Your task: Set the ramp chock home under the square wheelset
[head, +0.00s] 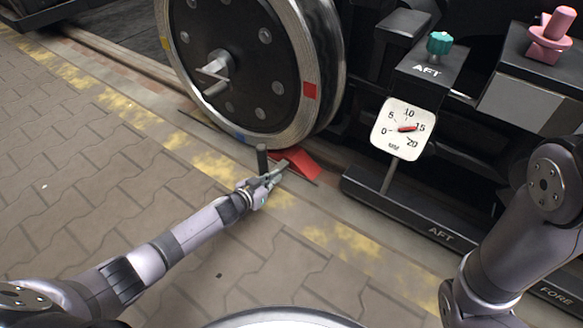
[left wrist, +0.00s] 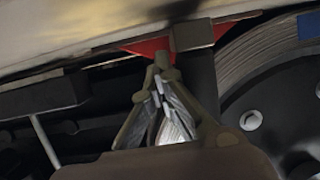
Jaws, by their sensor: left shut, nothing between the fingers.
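The ramp chock (head: 305,164) is a red wedge on the ground at the foot of the large black wheel (head: 232,75), close to the tread on its right side. A dark upright post (head: 262,158) stands at the chock's near left end. My left gripper (head: 270,181) is shut and empty just in front of the post and chock. In the left wrist view, the closed fingertips (left wrist: 160,78) lie close to the red chock (left wrist: 148,48) and the dark post (left wrist: 197,85); contact is unclear. My right gripper is out of view.
The paving (head: 90,150) at left is clear.

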